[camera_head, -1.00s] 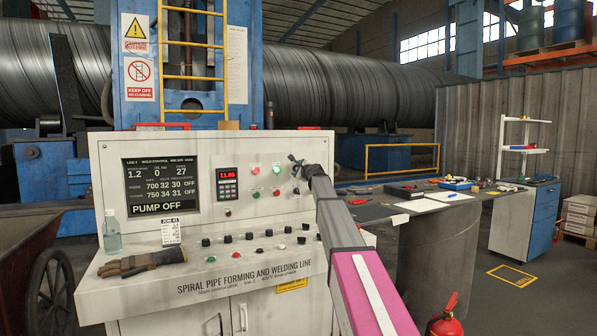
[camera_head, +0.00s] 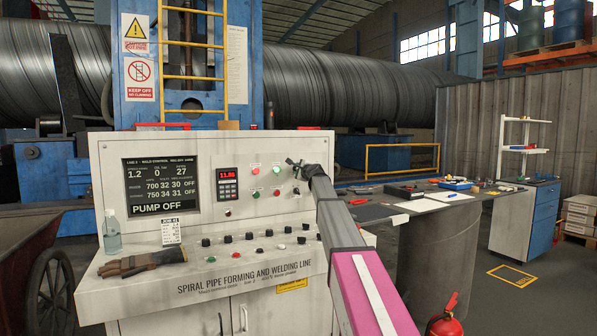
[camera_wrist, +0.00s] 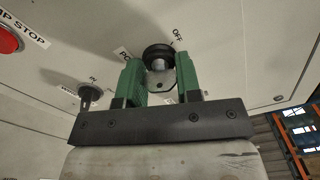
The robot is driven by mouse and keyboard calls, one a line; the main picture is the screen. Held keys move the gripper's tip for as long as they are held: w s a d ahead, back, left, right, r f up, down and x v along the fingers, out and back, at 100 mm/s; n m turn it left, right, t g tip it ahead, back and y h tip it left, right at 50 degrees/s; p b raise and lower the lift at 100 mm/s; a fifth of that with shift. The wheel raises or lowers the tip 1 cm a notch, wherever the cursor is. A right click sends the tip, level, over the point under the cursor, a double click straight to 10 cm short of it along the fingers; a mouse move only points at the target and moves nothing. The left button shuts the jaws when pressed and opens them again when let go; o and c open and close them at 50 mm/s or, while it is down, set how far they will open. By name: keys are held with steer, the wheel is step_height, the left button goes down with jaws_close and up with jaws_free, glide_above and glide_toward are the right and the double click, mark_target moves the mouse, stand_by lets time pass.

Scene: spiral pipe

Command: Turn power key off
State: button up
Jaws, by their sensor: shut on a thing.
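The power key (camera_wrist: 159,77) sits in a round black switch on the sloped pale panel, with its metal bow between my fingers in the wrist view. An "OFF" label (camera_wrist: 178,35) is printed above and right of the switch; a label starting "PO" is partly covered at its left. My gripper (camera_wrist: 160,70) has green fingers closed around the key from both sides. In the head view my gripper (camera_head: 295,166) is at the upper right of the control panel (camera_head: 230,230); the key is hidden there by my wrist.
A second black switch (camera_wrist: 86,95) is left of my fingers, and a red stop button (camera_wrist: 8,38) is farther left in the wrist view. Several knobs and a glove (camera_head: 140,262) lie along the console's lower ledge. A workbench (camera_head: 420,201) stands to the right.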

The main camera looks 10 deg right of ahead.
steer(key=n, duration=0.5)
steer(key=shift+n, duration=2.4)
steer(key=o, duration=0.9)
steer(key=shift+s, duration=0.15)
steer(key=v, duration=1)
steer(key=shift+s+d, duration=0.15)
steer(key=shift+s, duration=0.1)
